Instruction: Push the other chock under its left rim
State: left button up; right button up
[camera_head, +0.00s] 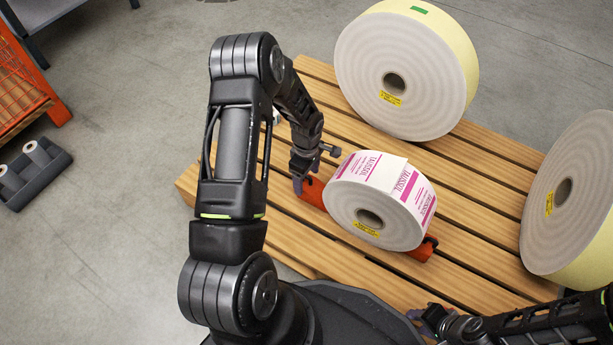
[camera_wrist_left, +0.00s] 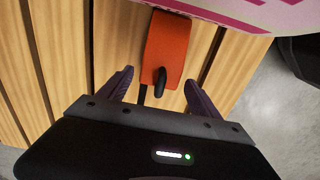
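The label roll (camera_head: 372,205) with pink print stands on its edge on the slatted wooden pallet (camera_head: 480,212). An orange chock (camera_head: 312,192) lies at the roll's left rim, partly hidden by my arm. It also shows in the left wrist view (camera_wrist_left: 168,45), with a dark loop handle (camera_wrist_left: 160,82). A second orange chock (camera_head: 426,248) shows at the roll's lower right rim. My left gripper (camera_head: 301,183) is at the left chock's outer end. Its purple fingers (camera_wrist_left: 158,76) are apart, with the handle between the tips. My right gripper (camera_head: 426,317) is low at the right, its fingers unclear.
A large plain roll (camera_head: 385,75) stands at the pallet's back and another (camera_head: 565,195) at its right. A dark tray with small rolls (camera_head: 33,173) lies on the floor at left, near an orange rack (camera_head: 22,85). The pallet's front left slats are bare.

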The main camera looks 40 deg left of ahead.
pick_arm(q)
jog(key=shift+o, duration=0.7)
notch_tip(320, 180, up, 8)
jog(key=p, duration=0.3)
jog(key=shift+f, duration=0.1)
jog(key=shift+s, duration=0.1)
dwell(0.4)
